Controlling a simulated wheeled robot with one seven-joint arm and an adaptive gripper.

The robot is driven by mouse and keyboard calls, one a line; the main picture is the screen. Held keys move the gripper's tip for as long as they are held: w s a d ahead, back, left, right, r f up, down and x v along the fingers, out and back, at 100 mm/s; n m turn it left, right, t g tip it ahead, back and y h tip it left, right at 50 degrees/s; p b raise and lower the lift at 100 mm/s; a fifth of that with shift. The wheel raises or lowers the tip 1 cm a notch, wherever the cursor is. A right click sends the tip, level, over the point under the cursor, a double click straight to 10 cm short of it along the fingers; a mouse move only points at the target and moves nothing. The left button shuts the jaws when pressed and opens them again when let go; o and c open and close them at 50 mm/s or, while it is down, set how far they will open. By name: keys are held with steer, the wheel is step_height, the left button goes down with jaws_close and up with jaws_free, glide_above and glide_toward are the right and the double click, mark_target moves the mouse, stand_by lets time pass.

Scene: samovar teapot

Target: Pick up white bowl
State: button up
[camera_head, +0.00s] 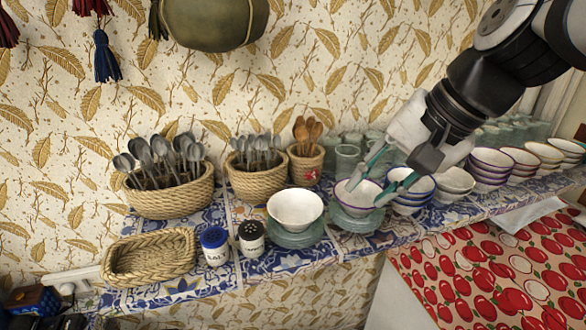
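A plain white bowl (295,211) stands upright on a stack of greenish glass plates (296,239), left of my gripper. A second whitish bowl with a purple rim (350,200) sits on another stack of glass plates (356,222), directly below my gripper. My gripper (364,195) is open, with its two green fingers pointing down and left. One fingertip overlaps the inside of the purple-rimmed bowl and the other its right edge in the picture. I cannot tell whether they touch it. I see nothing held between the fingers.
Blue-rimmed bowls (411,198), a pale bowl (455,181) and more stacked bowls (491,164) stand to the right. Behind are baskets of spoons (255,182) and glasses (347,157). Salt (214,246) and pepper (251,240) shakers and an empty basket (150,258) stand left.

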step_height(320, 180, up, 2)
steer(key=a+m+p, duration=0.1)
glide_toward(295, 214)
steer(key=shift+y, duration=0.3)
steer(key=f, duration=0.4)
steer(key=shift+s+d+f+b, duration=0.25)
steer(key=shift+s+f+b, duration=0.05)
steer(key=shift+f, duration=0.1)
jaws_close()
